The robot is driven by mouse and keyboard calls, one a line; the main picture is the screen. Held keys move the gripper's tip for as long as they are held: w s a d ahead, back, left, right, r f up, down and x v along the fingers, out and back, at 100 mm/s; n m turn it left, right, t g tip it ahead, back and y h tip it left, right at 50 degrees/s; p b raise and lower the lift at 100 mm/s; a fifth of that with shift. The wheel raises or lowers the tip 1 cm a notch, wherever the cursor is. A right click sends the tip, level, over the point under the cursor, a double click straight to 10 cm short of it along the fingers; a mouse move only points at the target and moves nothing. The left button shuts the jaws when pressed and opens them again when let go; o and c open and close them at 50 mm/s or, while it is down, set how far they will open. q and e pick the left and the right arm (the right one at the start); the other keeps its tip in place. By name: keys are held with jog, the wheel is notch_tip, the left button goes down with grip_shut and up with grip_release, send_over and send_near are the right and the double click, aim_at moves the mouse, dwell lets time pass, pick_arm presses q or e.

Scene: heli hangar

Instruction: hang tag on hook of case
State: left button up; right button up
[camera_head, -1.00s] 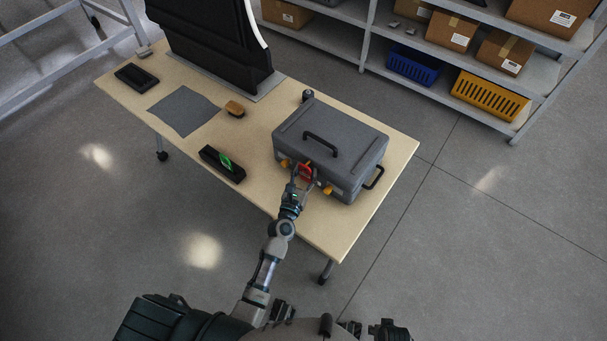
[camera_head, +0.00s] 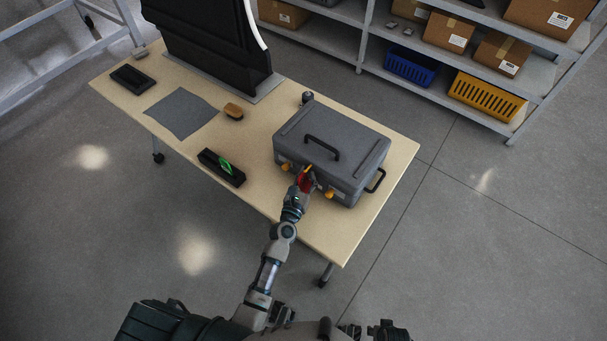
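The grey case (camera_head: 333,145) lies on the table with its black handle on top. Two orange-yellow latches show on its near side; the right latch (camera_head: 328,194) is clear to see. A small red tag (camera_head: 306,182) is at the case's near side, at my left gripper (camera_head: 304,182). The gripper's fingers are around the tag and look closed on it, partly hiding it. I cannot make out the hook or whether the tag touches it. My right gripper (camera_head: 388,331) shows only in part at the bottom edge, low and away from the table.
The wooden table (camera_head: 257,174) also bears a black holder with a green item (camera_head: 222,167), a grey cloth (camera_head: 182,112), a brush (camera_head: 233,111), a black tray (camera_head: 134,78) and a black panel (camera_head: 212,40). Shelves (camera_head: 450,70) with boxes and bins stand behind.

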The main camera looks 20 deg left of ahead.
pick_arm(q)
jog(key=shift+d+r, duration=0.1)
jog(key=shift+d, duration=0.2)
jog(key=shift+a, duration=0.1)
pick_arm(e)
jog(key=shift+d+f, duration=0.2)
jog(key=shift+d, duration=0.25)
